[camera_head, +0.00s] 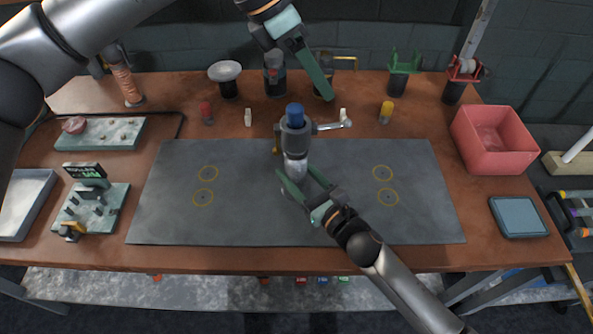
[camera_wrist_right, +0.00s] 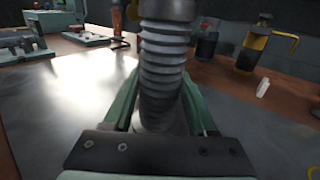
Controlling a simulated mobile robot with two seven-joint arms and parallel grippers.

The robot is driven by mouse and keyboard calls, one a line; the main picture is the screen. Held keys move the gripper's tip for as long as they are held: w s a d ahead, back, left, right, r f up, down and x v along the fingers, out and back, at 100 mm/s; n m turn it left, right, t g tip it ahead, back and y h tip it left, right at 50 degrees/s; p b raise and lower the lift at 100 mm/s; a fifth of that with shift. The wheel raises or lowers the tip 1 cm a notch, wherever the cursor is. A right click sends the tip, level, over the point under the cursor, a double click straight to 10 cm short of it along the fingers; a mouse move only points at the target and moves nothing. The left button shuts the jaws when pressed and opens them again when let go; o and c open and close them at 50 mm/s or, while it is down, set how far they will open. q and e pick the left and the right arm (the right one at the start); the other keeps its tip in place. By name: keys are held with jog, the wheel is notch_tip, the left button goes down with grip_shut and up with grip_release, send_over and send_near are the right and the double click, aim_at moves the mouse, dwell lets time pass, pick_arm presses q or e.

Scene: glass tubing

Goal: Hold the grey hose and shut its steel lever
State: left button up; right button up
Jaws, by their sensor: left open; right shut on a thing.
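The grey hose (camera_head: 295,167) is a ribbed, upright piece below a dark grey fitting (camera_head: 294,138) with a blue top (camera_head: 295,110). The steel lever (camera_head: 332,126) sticks out to the right from the fitting, roughly level, with a rounded end. My right gripper (camera_head: 296,177) is shut on the hose, one finger on each side. The right wrist view shows the ribbed hose (camera_wrist_right: 165,68) upright between the fingers. My left gripper (camera_head: 321,88) is open and empty, above and behind the lever and apart from it. Its fingers overlap in the head view, so their gap is hidden.
A dark grey mat (camera_head: 230,222) with yellow rings lies in the middle, mostly clear. Small pegs and a yellow-topped piece (camera_head: 386,110) stand behind it. A pink bin (camera_head: 492,140) is at the right, a gauge block (camera_head: 92,205) at the left. Flasks and stands line the back.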

grip_shut()
pick_arm(q)
jog(key=shift+a+f, duration=0.15)
jog(key=shift+c, duration=1.4)
jog(key=shift+a+f+m+h, duration=0.15)
jog(key=shift+a+m+h, duration=0.2)
jog(key=shift+h, duration=0.15)
jog(key=shift+c, duration=0.8)
jog(key=a+h, duration=0.1)
jog(key=a+m+h, duration=0.1)
jog(key=a, duration=0.1)
jog(key=shift+f, duration=0.2)
grip_shut()
jog(key=shift+w+a+m, duration=0.1)
jog(key=shift+a+m, duration=0.25)
jog(key=shift+a, duration=0.05)
